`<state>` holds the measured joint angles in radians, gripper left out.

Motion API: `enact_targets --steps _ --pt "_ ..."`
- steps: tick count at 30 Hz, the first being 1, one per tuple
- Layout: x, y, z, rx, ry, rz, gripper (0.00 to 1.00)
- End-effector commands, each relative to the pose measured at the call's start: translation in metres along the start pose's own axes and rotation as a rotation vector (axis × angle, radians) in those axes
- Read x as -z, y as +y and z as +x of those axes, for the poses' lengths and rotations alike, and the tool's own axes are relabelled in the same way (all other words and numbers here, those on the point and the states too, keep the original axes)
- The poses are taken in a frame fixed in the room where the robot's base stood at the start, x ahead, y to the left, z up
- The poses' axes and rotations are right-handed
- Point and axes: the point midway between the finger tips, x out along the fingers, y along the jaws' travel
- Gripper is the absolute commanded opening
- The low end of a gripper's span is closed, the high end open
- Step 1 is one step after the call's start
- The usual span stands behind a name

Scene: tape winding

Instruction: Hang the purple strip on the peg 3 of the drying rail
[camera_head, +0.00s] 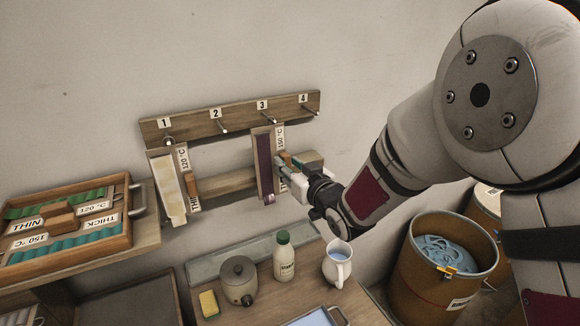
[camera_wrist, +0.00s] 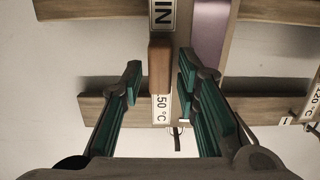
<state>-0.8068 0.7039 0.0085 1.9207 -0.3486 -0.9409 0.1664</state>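The purple strip (camera_head: 264,163) is on a narrow wooden board that hangs upright at peg 3 (camera_head: 271,118) of the drying rail (camera_head: 190,124). In the wrist view, which is upside down, a thin loop at the board's end appears to be around a peg (camera_wrist: 177,143); the purple strip (camera_wrist: 209,35) is partly out of frame. The board's brown handle (camera_wrist: 160,68) lies between the fingers of my gripper (camera_wrist: 158,82), with gaps on both sides. In the head view my gripper (camera_head: 287,166) is open beside the board's right side, and partly hides the handle.
A cream strip (camera_head: 171,187) hangs at peg 1. Pegs 2 (camera_head: 223,127) and 4 (camera_head: 309,109) look empty. A bench below holds a pot (camera_head: 238,281), a bottle (camera_head: 284,258), a jug (camera_head: 337,264) and a sponge (camera_head: 209,304). A drum (camera_head: 452,245) stands right.

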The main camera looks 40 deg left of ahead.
Motion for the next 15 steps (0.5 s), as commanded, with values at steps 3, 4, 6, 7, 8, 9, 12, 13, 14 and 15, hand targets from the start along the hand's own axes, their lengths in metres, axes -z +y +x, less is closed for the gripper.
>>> enact_targets --steps 3,4,6,7,8,9,12,13,14,15 --pt "0.000 0.000 0.000 0.000 0.000 0.000 0.41" --pt "0.000 0.000 0.000 0.000 0.000 0.000 0.41" --pt "0.000 0.000 0.000 0.000 0.000 0.000 0.41" --pt "0.000 0.000 0.000 0.000 0.000 0.000 0.41" --pt "-0.001 0.000 0.000 0.000 -0.001 0.000 0.41" --pt "-0.001 0.000 -0.001 0.000 -0.001 0.000 0.41" --pt "-0.001 0.000 -0.005 0.000 -0.002 0.001 0.41" --pt "-0.001 0.000 -0.008 -0.001 -0.002 0.001 0.41" --pt "-0.001 0.001 -0.011 -0.001 -0.002 0.001 0.41" --pt "-0.001 0.001 -0.017 -0.001 -0.003 0.001 0.41"
